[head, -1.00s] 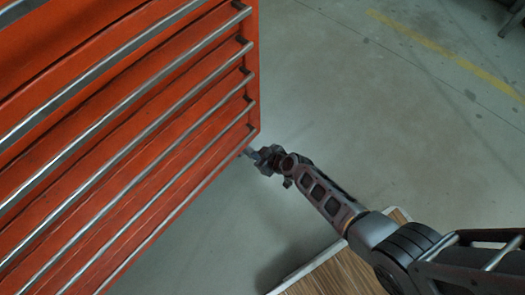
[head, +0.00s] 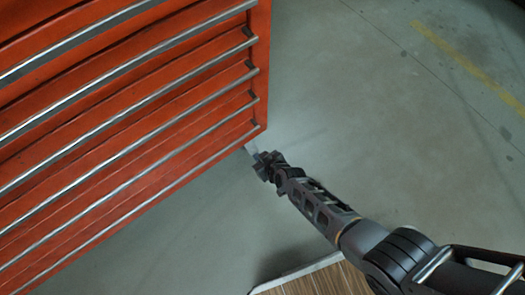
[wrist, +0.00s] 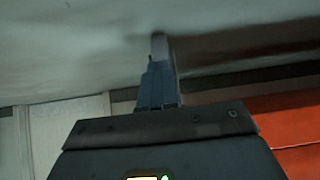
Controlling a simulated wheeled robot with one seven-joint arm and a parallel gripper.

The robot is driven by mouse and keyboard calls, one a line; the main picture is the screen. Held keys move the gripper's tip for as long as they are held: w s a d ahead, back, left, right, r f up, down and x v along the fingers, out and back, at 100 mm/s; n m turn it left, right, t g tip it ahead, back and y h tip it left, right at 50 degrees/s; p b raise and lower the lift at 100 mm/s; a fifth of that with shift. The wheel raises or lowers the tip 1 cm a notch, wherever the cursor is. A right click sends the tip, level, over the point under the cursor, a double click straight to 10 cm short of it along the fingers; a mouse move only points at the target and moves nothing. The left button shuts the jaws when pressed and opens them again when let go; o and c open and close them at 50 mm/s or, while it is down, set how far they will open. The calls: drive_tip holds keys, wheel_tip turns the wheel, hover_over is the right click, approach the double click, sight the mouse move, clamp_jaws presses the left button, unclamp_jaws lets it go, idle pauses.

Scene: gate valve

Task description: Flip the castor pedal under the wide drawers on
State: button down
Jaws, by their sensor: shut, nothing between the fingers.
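The wide drawers (head: 140,112) form a red cabinet with long silver handles, filling the left of the head view. Part of the red front (wrist: 295,135) shows at the right of the wrist view. My gripper (head: 256,156) is low beside the cabinet's bottom right corner, its fingers pointing towards the underside. In the wrist view my gripper's fingers (wrist: 157,72) are together and empty. A small pale grey piece shows at the fingertips under the corner; I cannot tell whether it is the castor pedal, fingertip or castor. The pedal's position and any contact are unclear.
The grey concrete floor (head: 370,130) is open to the right of the cabinet, with a worn yellow line (head: 470,70) farther off. A wood-slatted surface with a pale edge (head: 315,282) lies at the bottom, below my arm.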

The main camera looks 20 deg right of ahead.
drive_tip(key=shift+f+b, duration=0.3)
drive_tip(key=shift+f, duration=0.05)
idle(0.4)
